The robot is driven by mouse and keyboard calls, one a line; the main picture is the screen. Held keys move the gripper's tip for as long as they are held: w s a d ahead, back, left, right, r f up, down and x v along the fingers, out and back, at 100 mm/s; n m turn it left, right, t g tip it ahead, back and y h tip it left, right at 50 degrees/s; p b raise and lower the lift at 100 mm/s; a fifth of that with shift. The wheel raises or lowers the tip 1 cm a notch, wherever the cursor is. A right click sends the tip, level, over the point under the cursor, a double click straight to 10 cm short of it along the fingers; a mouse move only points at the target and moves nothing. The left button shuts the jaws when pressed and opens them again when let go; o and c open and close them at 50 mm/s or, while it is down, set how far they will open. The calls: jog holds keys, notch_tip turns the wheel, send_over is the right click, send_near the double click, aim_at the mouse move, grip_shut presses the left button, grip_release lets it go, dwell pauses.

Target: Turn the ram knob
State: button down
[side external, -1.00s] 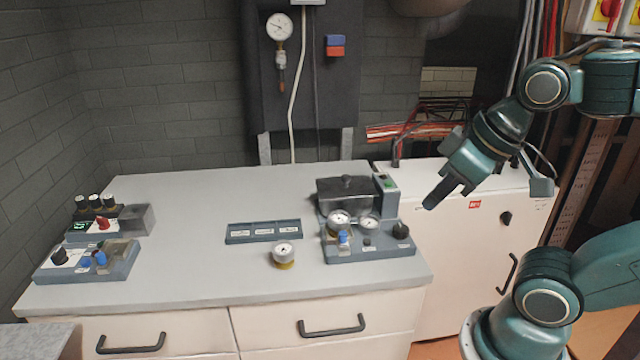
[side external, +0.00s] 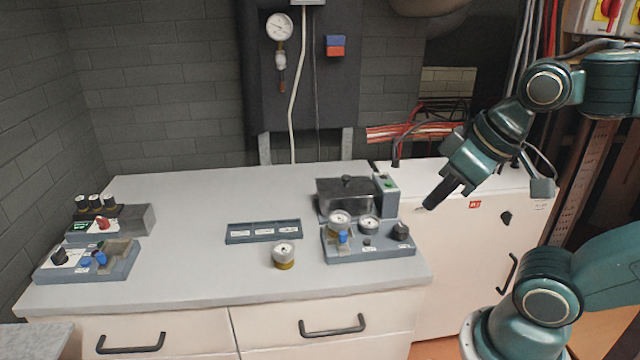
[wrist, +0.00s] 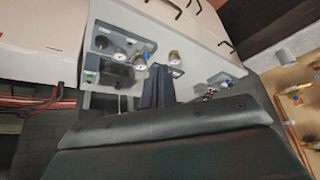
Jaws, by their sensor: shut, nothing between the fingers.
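A grey-blue panel (side external: 380,252) at the right of the bench carries a black knob (side external: 401,230) at its right end, two round gauges and a blue knob (side external: 343,238). The panel's labels are too small to read, so I cannot tell which knob is the ram knob. The black knob also shows in the wrist view (wrist: 101,42). My gripper (side external: 428,207) is shut and empty, to the right of the panel and above it, apart from the knob. Its dark fingers also show in the wrist view (wrist: 155,88).
A dark lidded box (side external: 343,196) stands behind the panel, beside a grey box with a green button (side external: 388,190). A loose gauge (side external: 284,254) stands before a labelled tray (side external: 263,239). Another panel with knobs (side external: 112,270) is at the left.

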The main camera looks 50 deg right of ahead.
jog(key=c, duration=1.5)
grip_release()
jog(key=o, duration=0.4)
jog(key=shift+w+d, duration=0.15)
jog(key=shift+w, duration=0.05)
jog(key=shift+o, duration=0.8)
jog(key=shift+w+d, duration=0.15)
jog(key=shift+w, duration=0.1)
jog(key=n+g, duration=0.6)
jog(key=n, duration=0.1)
send_over(403, 228)
notch_tip(403, 228, down, 7)
jog(key=shift+w+d+f, duration=0.1)
jog(key=shift+w+f, duration=0.05)
jog(key=shift+f, duration=0.1)
jog(key=shift+f, duration=6.85)
